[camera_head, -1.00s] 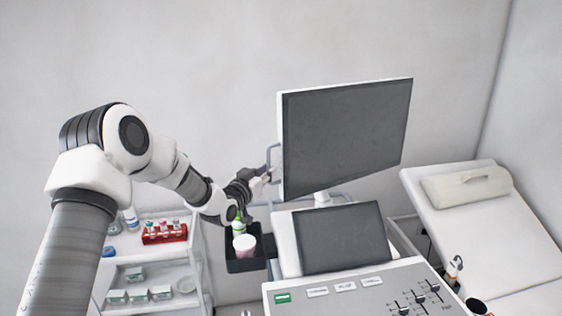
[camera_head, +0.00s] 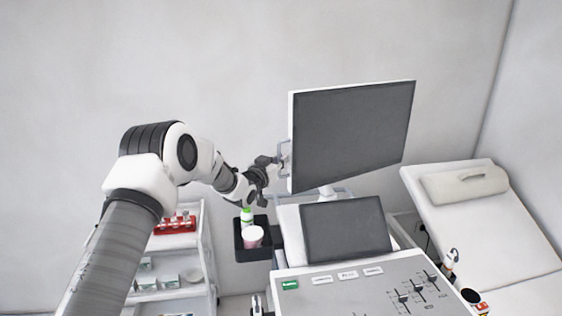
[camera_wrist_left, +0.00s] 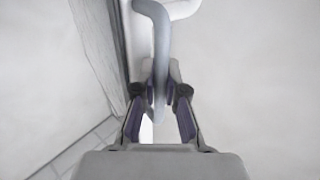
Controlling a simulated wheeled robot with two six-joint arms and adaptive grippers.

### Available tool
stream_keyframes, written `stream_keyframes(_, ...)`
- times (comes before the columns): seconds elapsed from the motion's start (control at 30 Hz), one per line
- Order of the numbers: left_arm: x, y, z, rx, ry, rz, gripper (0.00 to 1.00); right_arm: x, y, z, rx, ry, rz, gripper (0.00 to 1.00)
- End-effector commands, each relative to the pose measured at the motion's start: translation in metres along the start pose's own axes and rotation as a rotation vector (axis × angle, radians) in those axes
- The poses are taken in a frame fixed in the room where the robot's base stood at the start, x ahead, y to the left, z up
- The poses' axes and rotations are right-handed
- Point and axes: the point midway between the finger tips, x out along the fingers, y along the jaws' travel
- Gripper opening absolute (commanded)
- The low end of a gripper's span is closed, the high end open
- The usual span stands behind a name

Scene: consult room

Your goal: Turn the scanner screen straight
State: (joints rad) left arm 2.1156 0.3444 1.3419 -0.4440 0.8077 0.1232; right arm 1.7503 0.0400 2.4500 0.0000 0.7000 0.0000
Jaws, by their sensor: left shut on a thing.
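The scanner screen (camera_head: 352,132) is a large dark panel with a white edge, above the scanner console. It is turned at an angle, its left edge nearer to me than its right. A grey loop handle (camera_head: 283,158) sticks out from its left side; in the left wrist view the handle (camera_wrist_left: 158,50) runs down between the fingers. My left gripper (camera_head: 279,163) is shut on this handle, and it shows in the left wrist view (camera_wrist_left: 159,95) with one finger on each side of the handle. My right gripper is not in view.
Below the screen are a smaller touch panel (camera_head: 345,229) and the console (camera_head: 385,285) with sliders. A black side tray (camera_head: 241,252) holds a green-capped bottle and a cup. A white shelf cart (camera_head: 208,255) stands left, an examination couch (camera_head: 500,225) right.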

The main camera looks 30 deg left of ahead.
Motion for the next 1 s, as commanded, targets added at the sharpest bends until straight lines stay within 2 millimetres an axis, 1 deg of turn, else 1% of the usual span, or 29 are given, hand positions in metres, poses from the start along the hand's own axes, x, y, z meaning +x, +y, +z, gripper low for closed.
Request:
stream_keyframes(0.03, 0.003, -0.010, -0.004, -0.002, 0.019, -0.006, 0.00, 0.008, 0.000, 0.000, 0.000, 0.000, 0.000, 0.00)
stream_keyframes(0.1, 0.007, -0.024, -0.003, -0.001, 0.022, -0.006, 0.00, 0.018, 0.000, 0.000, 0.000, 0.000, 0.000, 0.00)
stream_keyframes(0.2, 0.015, -0.049, -0.003, 0.000, 0.023, -0.007, 0.00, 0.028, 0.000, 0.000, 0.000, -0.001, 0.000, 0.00)
stream_keyframes(0.3, 0.024, -0.070, -0.006, 0.001, 0.020, -0.005, 0.00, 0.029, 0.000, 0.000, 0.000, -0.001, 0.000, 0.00)
stream_keyframes(0.4, 0.031, -0.082, -0.008, -0.001, 0.018, -0.004, 0.00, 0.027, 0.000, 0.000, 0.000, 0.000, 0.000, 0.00)
stream_keyframes(0.53, 0.034, -0.089, -0.009, -0.002, 0.017, -0.005, 0.00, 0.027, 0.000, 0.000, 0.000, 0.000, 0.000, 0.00)
stream_keyframes(0.77, 0.034, -0.088, -0.009, -0.001, 0.017, -0.004, 0.00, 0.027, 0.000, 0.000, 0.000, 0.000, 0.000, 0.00)
stream_keyframes(0.8, 0.034, -0.088, -0.009, -0.001, 0.017, -0.004, 0.18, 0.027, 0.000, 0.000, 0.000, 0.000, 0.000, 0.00)
stream_keyframes(0.83, 0.034, -0.088, -0.009, -0.001, 0.017, -0.005, 0.23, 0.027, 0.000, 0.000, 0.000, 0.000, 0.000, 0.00)
stream_keyframes(1.0, 0.034, -0.088, -0.007, -0.001, 0.013, -0.004, 0.23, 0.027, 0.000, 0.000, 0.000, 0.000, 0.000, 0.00)
